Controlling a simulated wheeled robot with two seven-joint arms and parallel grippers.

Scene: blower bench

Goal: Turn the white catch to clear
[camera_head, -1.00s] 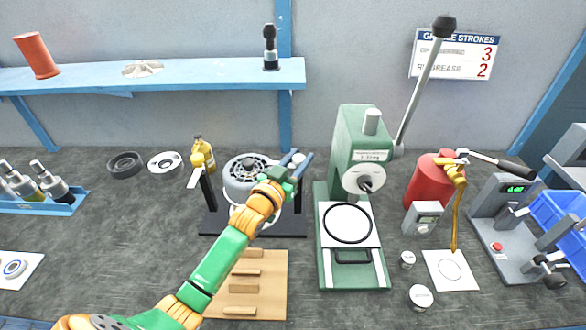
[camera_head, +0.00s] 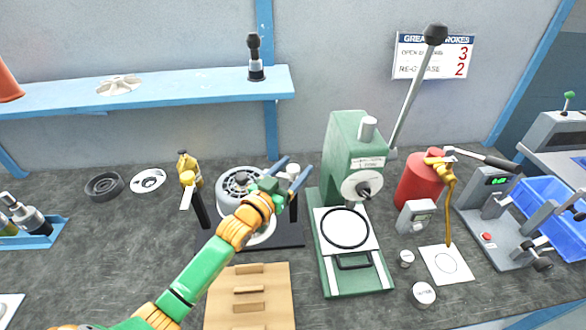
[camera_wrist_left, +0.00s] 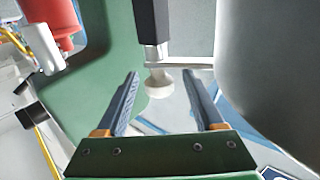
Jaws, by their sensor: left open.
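The white catch (camera_head: 293,169) sits on top of a dark post at the right side of the blower stand. In the left wrist view it shows as a white knob (camera_wrist_left: 158,82) at the end of a black post. My left gripper (camera_head: 296,164) is open, with its blue fingers on either side of the catch in the head view. In the left wrist view the knob lies between the tips of the open fingers (camera_wrist_left: 163,76), with gaps on both sides. The grey blower housing (camera_head: 238,183) stands beside the catch, partly behind my arm. My right gripper is not in view.
A green press (camera_head: 349,140) with a long lever stands close to the right of my left gripper. A second white lever (camera_head: 187,197) tops the left post, by a yellow bottle (camera_head: 190,168). A wooden slatted board (camera_head: 249,310) lies in front.

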